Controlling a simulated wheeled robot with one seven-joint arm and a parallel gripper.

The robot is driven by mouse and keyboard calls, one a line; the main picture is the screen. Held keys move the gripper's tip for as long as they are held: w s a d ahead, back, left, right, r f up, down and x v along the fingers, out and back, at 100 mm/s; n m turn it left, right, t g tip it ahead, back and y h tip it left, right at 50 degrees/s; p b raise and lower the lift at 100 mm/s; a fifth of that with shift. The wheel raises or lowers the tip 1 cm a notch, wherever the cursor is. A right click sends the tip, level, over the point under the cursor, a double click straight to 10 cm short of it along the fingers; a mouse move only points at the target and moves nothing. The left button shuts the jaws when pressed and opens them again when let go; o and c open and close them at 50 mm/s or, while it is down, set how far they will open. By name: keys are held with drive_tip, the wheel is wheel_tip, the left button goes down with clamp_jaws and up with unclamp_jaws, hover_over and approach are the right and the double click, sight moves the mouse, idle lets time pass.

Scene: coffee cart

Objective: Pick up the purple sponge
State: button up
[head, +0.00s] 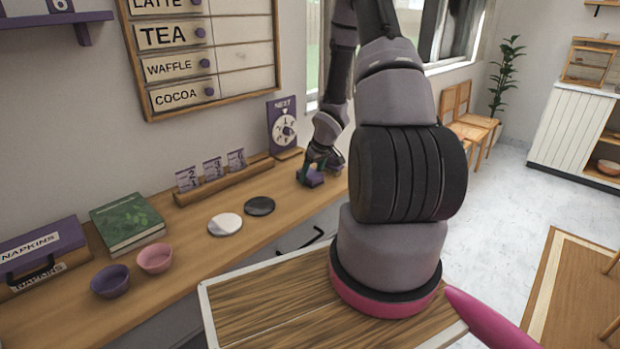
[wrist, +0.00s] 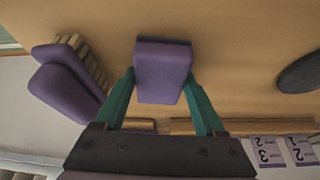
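The purple sponge (wrist: 163,72) is a small block in the middle of the wrist view, between the two teal fingers of my gripper (wrist: 160,76). Both fingertips appear to touch its opposite sides, so my gripper looks shut on it. A dark edge shows along its far side. In the head view the sponge (head: 311,179) is at the far end of the wooden counter, under my gripper (head: 318,165). I cannot tell whether it rests on the counter or is just above it.
A purple object with tan bristle-like parts (wrist: 68,84) lies close to my gripper. A wooden rail with numbered cards (head: 226,178), a dial sign (head: 283,124), a black disc (head: 260,206) and a white disc (head: 225,224) are nearby. Bowls and a green book (head: 128,222) stand farther left.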

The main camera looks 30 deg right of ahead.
sight(311, 173)
drive_tip(key=shift+c, duration=0.7)
wheel_tip(311, 173, up, 10)
